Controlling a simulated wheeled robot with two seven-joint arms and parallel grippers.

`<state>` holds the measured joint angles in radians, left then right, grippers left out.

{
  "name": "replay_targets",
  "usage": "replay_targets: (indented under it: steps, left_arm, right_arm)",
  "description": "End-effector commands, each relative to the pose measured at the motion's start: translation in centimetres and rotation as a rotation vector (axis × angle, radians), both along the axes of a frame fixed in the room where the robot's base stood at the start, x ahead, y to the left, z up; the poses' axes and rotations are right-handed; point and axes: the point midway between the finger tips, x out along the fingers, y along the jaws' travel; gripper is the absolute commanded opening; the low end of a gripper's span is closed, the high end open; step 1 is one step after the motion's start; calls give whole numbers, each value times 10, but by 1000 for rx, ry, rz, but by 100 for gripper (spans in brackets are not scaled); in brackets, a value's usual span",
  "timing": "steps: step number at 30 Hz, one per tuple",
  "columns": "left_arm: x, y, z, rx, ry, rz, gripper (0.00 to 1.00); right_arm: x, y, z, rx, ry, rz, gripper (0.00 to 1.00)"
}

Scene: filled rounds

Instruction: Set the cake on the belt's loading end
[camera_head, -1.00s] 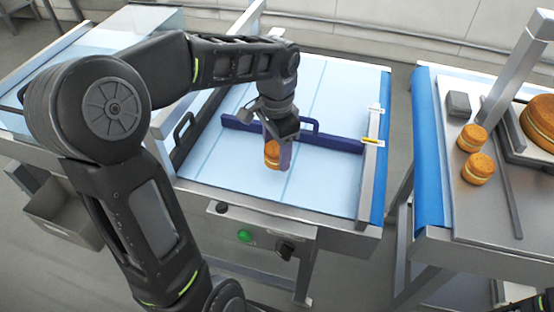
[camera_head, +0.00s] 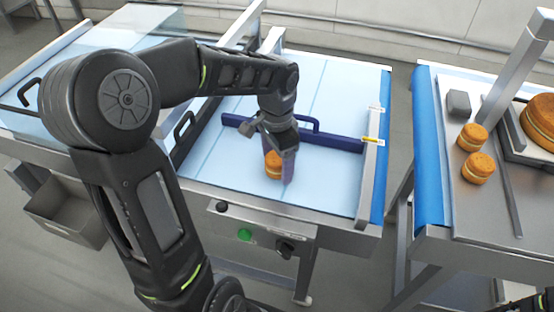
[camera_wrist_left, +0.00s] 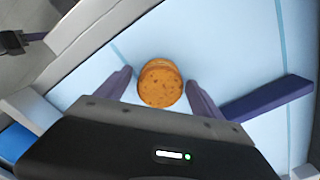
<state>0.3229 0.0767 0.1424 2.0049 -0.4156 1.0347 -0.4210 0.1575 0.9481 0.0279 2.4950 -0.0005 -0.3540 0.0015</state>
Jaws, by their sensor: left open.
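A small round filled cake (camera_head: 273,165) with a golden-brown top stands on the light blue belt (camera_head: 320,187), near its front part. My left gripper (camera_head: 281,172) is over the cake, its fingers reaching down around it. In the left wrist view the cake (camera_wrist_left: 160,84) lies between the two spread fingers of the left gripper (camera_wrist_left: 160,90), with a gap on each side. The left gripper is open. My right gripper does not show; only a bit of dark arm shows at the lower right corner.
A dark blue bar (camera_head: 340,142) with a handle crosses the belt behind the cake. A metal side rail (camera_head: 370,170) runs along its right. Two more small cakes (camera_head: 478,168) and a large cake (camera_head: 541,120) are on the right-hand table, across a gap.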

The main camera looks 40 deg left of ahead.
Motion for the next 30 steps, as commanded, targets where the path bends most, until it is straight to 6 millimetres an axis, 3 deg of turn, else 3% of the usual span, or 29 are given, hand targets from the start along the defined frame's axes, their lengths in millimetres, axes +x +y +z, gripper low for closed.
replay_targets:
  steps: [7, 13, 24, 30]
  left_arm:
    - [0, 0, 1, 0, 0, 0, 77]
    - [1, 0, 15, 2, -3, 0, 77]
    - [1, 0, 88, 1, -5, 0, 77]
    - [1, 0, 117, 0, -1, 0, 77]
  right_arm:
    - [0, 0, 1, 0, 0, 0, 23]
    - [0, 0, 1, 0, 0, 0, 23]
    - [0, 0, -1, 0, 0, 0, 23]
    - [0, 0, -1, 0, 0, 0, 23]
